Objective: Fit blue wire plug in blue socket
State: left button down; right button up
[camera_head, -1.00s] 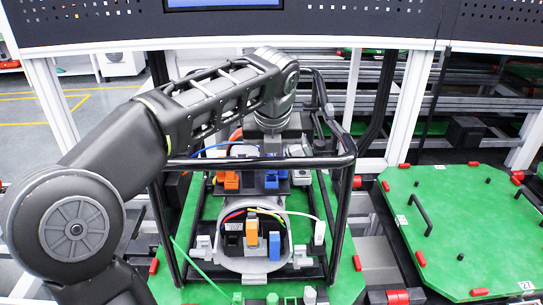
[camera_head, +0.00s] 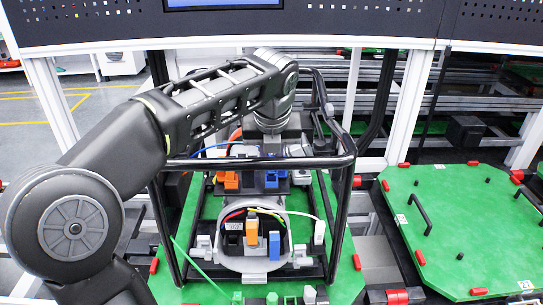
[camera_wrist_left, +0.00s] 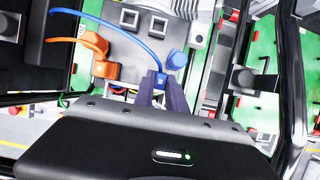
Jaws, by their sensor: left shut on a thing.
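In the left wrist view my left gripper (camera_wrist_left: 161,84) is shut on the blue wire plug (camera_wrist_left: 161,80). The blue wire (camera_wrist_left: 128,28) runs from it to the upper left. A blue part (camera_wrist_left: 177,61), which looks like the blue socket, stands right beside the fingertips; whether the plug touches it I cannot tell. In the head view my left gripper (camera_head: 272,152) is inside the black frame, partly hidden by its top bar, above a blue block (camera_head: 272,181). The plug itself is hard to make out there. My right gripper is not in view.
A black tubular frame (camera_head: 347,190) surrounds the work area. An orange connector (camera_head: 231,180) sits left of the blue block; its cable (camera_wrist_left: 72,39) shows in the left wrist view. A grey ring (camera_head: 243,264) with several coloured blocks is nearer. A green pallet (camera_head: 460,225) lies to the right.

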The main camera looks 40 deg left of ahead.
pick_arm(q)
jog(key=shift+f+b, duration=0.6)
jog(key=shift+f, duration=0.6)
dwell(0.4)
jog(key=c, duration=1.3)
grip_release()
jog(key=p+v, duration=0.1)
jog(key=v, duration=0.7)
jog(key=shift+w, duration=0.1)
